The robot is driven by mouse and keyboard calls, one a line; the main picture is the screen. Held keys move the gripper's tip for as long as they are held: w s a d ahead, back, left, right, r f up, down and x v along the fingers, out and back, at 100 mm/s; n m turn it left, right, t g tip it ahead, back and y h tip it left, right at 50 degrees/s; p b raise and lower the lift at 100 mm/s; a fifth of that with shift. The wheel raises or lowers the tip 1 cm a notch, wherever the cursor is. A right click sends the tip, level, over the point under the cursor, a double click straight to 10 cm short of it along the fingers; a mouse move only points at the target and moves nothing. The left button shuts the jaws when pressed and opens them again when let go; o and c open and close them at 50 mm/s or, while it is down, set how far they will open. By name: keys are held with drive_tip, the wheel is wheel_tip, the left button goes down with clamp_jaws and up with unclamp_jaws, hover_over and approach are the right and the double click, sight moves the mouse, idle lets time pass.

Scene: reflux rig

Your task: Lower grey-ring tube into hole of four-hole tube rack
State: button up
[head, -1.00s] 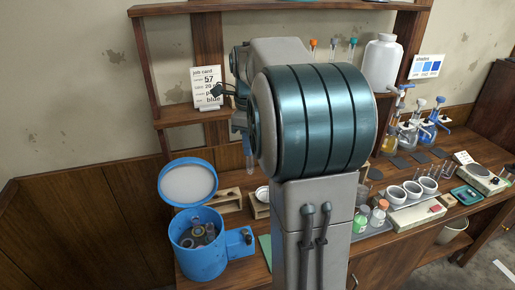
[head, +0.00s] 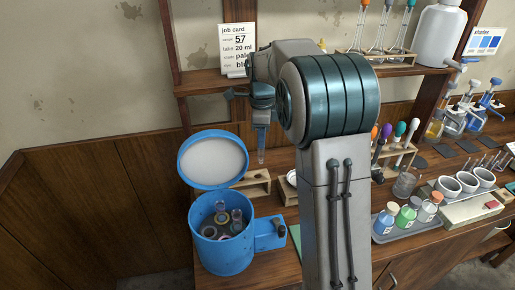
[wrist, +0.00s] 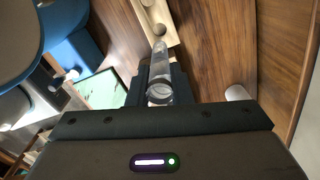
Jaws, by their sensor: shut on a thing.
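My gripper (head: 262,112) is shut on a clear glass tube (head: 261,145), which hangs upright below it in the head view. In the wrist view my gripper (wrist: 160,98) holds the tube (wrist: 159,68) near its top, where a dark grey ring (wrist: 160,92) shows. A pale wooden rack (head: 258,184) stands on the bench below, partly behind the blue lid. In the wrist view the rack (wrist: 168,35) shows round holes beyond the tube's far end. The tube looks apart from the rack in the head view. Part of the rack is hidden.
A blue drum (head: 225,252) with an open lid (head: 213,158) stands left of the rack and holds several ringed items. A wooden block with a white dish (head: 292,178) is to the right. A shelf with a job card (head: 237,50) is behind my gripper.

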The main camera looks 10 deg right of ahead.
drive_tip(key=shift+w+a+f, duration=0.2)
drive_tip(key=shift+a+f, duration=0.25)
drive_tip(key=shift+f, duration=0.2)
wheel_tip(320, 180, down, 2)
drive_tip(key=shift+f+b, duration=0.25)
drive_tip(key=shift+b, duration=1)
drive_tip(key=shift+r, duration=0.15)
drive_tip(key=shift+f+b, duration=0.7)
drive_tip(key=shift+f, duration=1.05)
drive_tip(key=shift+f, duration=0.15)
drive_tip(key=shift+f, duration=0.35)
drive_tip(key=shift+f+b, duration=0.15)
drive_tip(key=shift+b, duration=0.15)
